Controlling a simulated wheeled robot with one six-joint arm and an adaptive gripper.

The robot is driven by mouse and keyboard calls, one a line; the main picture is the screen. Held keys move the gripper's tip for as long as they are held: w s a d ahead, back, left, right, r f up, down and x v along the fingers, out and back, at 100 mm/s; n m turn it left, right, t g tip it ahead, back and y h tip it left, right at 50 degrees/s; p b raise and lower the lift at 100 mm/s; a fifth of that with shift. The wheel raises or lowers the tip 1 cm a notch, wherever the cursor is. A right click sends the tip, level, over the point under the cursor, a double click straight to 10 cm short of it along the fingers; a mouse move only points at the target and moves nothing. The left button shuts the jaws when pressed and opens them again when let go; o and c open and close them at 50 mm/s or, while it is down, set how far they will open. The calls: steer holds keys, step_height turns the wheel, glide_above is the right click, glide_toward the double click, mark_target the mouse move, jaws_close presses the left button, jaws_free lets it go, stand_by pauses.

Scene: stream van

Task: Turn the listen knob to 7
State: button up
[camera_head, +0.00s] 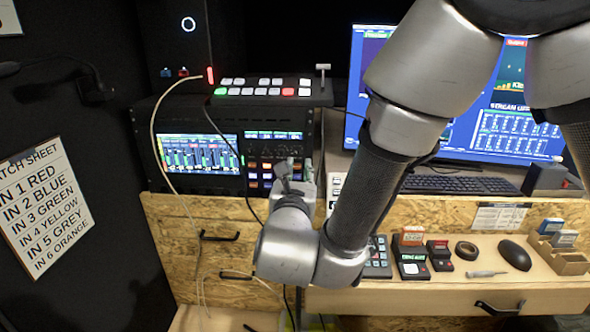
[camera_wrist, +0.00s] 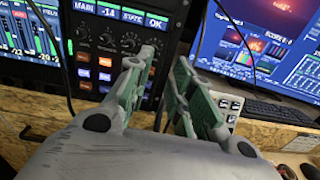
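A rack audio panel (camera_head: 262,174) with a small screen, a row of dark knobs and lit orange, white and blue buttons stands left of centre. In the wrist view the panel (camera_wrist: 92,62) shows "MAIN -14" and "STATE OK", with dark knobs (camera_wrist: 129,41) under the readout. I cannot read which knob is the listen knob, or its setting. My gripper (camera_head: 289,170) is at the panel's right side, and in the wrist view my gripper (camera_wrist: 160,62) has its fingers apart with nothing seen between them. The left finger covers the panel's lower right part. Contact cannot be told.
A level-meter screen (camera_head: 198,152) adjoins the panel's left. A button switcher (camera_head: 262,89) sits on the rack. Cables hang in front of the rack. A monitor (camera_head: 505,125) and keyboard (camera_head: 457,185) stand right. A mouse (camera_head: 515,254) and small items lie on the lower desk.

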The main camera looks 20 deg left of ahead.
steer(key=s+m, duration=0.4)
steer(key=m, duration=0.1)
steer(key=shift+d, duration=0.1)
stand_by(0.3)
steer(key=n, duration=0.7)
glide_toward(297, 154)
steer(key=x, duration=0.8)
steer(key=shift+w, duration=0.2)
steer(key=shift+y, duration=0.3)
